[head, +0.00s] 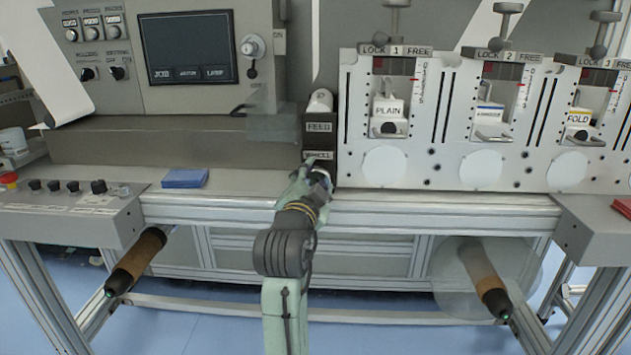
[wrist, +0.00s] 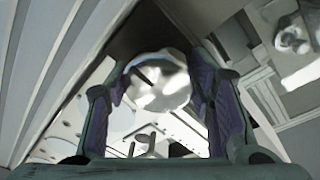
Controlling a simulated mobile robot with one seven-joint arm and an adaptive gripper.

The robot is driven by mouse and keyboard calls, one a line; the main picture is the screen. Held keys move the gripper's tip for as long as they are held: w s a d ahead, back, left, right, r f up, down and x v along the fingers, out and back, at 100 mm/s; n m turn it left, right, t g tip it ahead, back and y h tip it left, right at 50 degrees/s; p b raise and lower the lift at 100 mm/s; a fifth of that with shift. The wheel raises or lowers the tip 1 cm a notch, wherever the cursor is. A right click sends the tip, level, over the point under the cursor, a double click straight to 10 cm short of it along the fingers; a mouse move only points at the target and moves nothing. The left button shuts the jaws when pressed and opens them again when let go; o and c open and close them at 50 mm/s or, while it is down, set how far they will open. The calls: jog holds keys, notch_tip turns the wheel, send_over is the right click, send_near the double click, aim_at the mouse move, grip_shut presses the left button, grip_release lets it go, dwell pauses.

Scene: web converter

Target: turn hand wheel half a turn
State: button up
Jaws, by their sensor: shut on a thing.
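The hand wheel (wrist: 165,85) is a shiny silver, rounded piece between my two fingers in the wrist view. In the head view only a small part of the wheel (head: 322,174) shows past my gripper, below a dark column with a FEED label and a partly covered second label. My gripper (head: 311,177) reaches up to it from the front. In the wrist view my gripper (wrist: 162,88) has its purple-padded fingers on either side of the wheel, shut on it. The rest of the wheel is hidden by my gripper in the head view.
A panel with several numbered LOCK/FREE stations (head: 470,125) stands close on the right. A control box with a dark screen (head: 190,60) is at the left. A blue pad (head: 185,178) lies on the ledge. Rollers (head: 140,260) stick out below on both sides.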

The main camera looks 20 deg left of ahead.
jog(key=o, duration=0.9)
jog(key=s, duration=0.4)
jog(key=s+d, duration=0.1)
jog(key=s, duration=0.7)
jog(key=shift+d, duration=0.35)
